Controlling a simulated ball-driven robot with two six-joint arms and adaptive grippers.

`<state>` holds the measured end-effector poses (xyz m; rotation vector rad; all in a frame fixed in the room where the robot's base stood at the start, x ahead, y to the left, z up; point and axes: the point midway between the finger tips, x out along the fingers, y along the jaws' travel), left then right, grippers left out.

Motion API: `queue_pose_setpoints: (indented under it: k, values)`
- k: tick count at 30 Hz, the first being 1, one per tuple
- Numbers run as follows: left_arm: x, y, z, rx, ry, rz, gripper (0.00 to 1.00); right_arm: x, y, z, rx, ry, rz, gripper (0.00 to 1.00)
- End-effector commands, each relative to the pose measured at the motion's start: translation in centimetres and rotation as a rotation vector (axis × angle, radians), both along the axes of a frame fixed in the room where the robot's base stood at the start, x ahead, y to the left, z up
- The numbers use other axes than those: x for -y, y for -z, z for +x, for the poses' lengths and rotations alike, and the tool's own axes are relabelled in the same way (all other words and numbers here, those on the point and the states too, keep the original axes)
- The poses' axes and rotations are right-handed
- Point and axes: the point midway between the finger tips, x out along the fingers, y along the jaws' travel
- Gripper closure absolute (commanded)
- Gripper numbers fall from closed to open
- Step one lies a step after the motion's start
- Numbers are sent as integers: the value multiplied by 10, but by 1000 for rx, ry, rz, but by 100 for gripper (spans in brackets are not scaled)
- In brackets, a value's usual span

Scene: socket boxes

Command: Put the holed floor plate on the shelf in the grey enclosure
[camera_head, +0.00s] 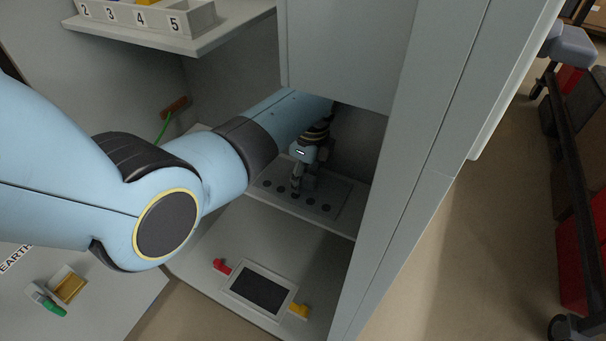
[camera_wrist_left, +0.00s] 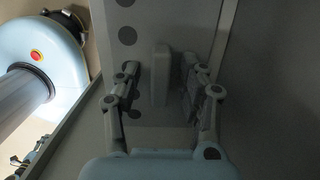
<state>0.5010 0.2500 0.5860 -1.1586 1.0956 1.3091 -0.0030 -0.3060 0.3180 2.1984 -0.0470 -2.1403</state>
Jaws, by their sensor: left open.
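The holed floor plate (camera_head: 345,203) is a grey panel with a row of dark round holes. It lies flat on the shelf (camera_head: 328,226) inside the grey enclosure. My left gripper (camera_head: 297,190) is over the plate, fingers pointing down, and partly hides it. In the left wrist view the plate (camera_wrist_left: 142,14) shows its holes and an upright grey handle (camera_wrist_left: 160,78). The handle stands between the spread fingers of my left gripper (camera_wrist_left: 158,70), with gaps on both sides.
An upper shelf holds a numbered bin (camera_head: 140,14). The enclosure's side wall (camera_head: 405,180) stands close right of my arm. Below are a framed dark panel (camera_head: 258,290), a red part (camera_head: 222,266) and a yellow part (camera_head: 299,311). A brown-and-green tool (camera_head: 172,110) is at the back left.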

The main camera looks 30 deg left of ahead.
Motion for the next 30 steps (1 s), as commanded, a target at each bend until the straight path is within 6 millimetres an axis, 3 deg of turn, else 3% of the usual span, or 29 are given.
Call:
queue_pose_setpoints:
  k: [15,30]
  values:
    - [9,-74,2,3,0,-1,59,0,-31,10,17,0,0,60]
    - [9,-76,1,0,0,0,59,0,-32,10,17,0,0,60]
